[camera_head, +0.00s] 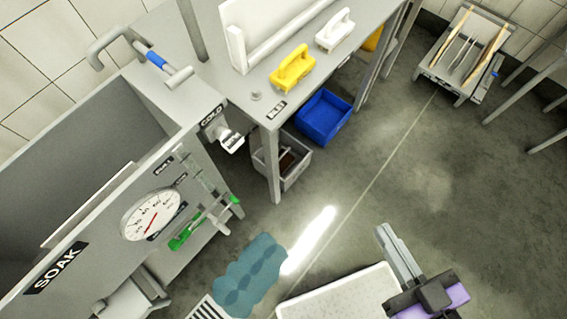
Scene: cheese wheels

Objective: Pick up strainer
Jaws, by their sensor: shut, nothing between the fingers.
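My gripper (382,232) is at the lower right, its grey fingers together and empty, pointing up and left over the floor. I cannot make out a strainer for certain. A green-handled tool (188,236) is at the side of the soak tank, below and right of the dial; its shape is too small to tell. My gripper is well to the right of this tool and touches nothing that I can see.
The grey soak tank (62,262) fills the left. A steel table (235,75) bears a yellow-handled tool (293,68) and a white-handled one (335,29). A blue bin (323,115) and a grey bin (292,172) stand below. The floor at centre right is clear.

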